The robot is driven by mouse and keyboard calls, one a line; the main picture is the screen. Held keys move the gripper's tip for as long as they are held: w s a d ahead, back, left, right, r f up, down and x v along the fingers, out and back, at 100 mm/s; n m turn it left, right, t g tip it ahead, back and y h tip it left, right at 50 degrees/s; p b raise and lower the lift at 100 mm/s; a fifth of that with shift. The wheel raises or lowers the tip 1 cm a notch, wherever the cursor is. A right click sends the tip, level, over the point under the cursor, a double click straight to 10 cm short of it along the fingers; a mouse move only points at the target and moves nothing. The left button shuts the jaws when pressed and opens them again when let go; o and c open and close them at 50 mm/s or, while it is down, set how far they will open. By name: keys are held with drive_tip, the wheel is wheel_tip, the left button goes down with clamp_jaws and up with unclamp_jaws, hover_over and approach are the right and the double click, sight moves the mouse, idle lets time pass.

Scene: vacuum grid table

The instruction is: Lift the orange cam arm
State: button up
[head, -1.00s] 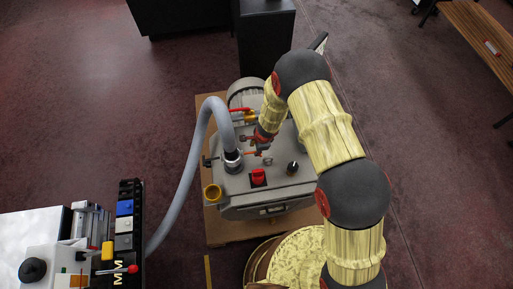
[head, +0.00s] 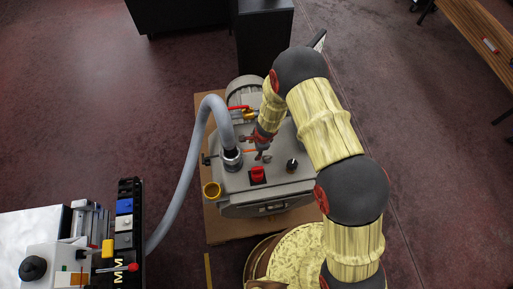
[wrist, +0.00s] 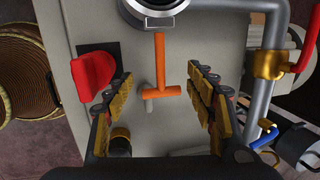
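The orange cam arm (wrist: 160,60) is a T-shaped orange bar on the grey machine top. In the wrist view its stem runs up toward the round hose fitting and its crossbar lies below. In the head view a thin orange part of it (head: 249,151) shows just left of my gripper (head: 263,143). In the wrist view my gripper (wrist: 160,78) is open, with one finger on each side of the cam arm and visible gaps to both. Nothing is held. How far the fingertips are above the cam arm is hard to tell.
A red knob (wrist: 92,75) stands left of the fingers. A grey pipe with a brass fitting (wrist: 269,64) runs on the right. The grey hose (head: 190,150) rises left of my gripper in the head view. A black knob (head: 292,165) stands to the right.

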drive_tip(key=v, duration=1.1)
drive_tip(key=shift+r, duration=0.4)
drive_tip(key=shift+s, duration=0.1)
